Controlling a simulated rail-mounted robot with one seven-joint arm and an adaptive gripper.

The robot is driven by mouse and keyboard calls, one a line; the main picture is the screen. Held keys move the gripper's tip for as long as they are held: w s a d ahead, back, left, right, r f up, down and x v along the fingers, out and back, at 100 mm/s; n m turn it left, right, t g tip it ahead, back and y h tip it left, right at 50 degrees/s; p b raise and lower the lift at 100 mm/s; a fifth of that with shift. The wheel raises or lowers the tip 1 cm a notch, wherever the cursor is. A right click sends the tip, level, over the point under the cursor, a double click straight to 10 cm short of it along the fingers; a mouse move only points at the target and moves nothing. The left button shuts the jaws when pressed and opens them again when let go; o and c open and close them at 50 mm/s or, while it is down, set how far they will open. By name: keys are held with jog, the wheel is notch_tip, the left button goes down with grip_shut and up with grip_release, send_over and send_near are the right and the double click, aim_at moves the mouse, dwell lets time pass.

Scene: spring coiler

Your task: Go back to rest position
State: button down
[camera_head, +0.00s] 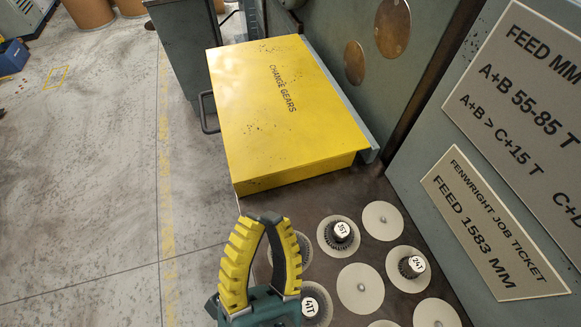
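My gripper (265,218) is at the lower middle of the head view, pointing up the picture. Its yellow and black ribbed fingers meet at the tips, and nothing shows between them. It is in front of the yellow "CHANGE GEARS" box (265,125) and apart from its front face in the picture. Gears on pale discs lie to its right: one marked 35T (341,233), one marked 24T (411,266), and one marked 41T (312,305). My gripper partly hides another gear (301,249) close by its right finger.
Several discs, such as one at the back (381,220), carry no gear. A feed plate (535,100) and a job ticket (492,225) are on the green panel at right. A dark handle (206,114) sticks out left of the box. The floor (90,190) at left is clear.

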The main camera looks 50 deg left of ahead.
jog(key=shift+r, duration=0.1)
jog(key=w+d+r+n+t+h+p, duration=0.1)
jog(key=w+d+r+n+p, duration=0.2)
jog(key=r+p, duration=0.45)
jog(key=w+d+r+n+p, duration=0.15)
jog(key=w+r+p, duration=0.25)
jog(key=r, duration=0.7)
jog(key=w+d+r+n+t+h+p, duration=0.1)
jog(key=w+d+r+n+p, duration=0.25)
jog(key=r, duration=0.55)
jog(key=w+d+r+m+t+h+p, duration=0.1)
jog(key=w+d+m+h+p, duration=0.1)
jog(key=d+m+h, duration=0.5)
jog(key=w+d+r+m+t+h+p, duration=0.1)
jog(key=w+d+m+h+p, duration=0.3)
jog(key=h, duration=0.5)
notch_tip(320, 180, up, 36)
jog(key=s+n+p, duration=0.1)
jog(key=p, duration=3.3)
jog(key=shift+s+d+f+y, duration=0.2)
jog(key=shift+y, duration=0.2)
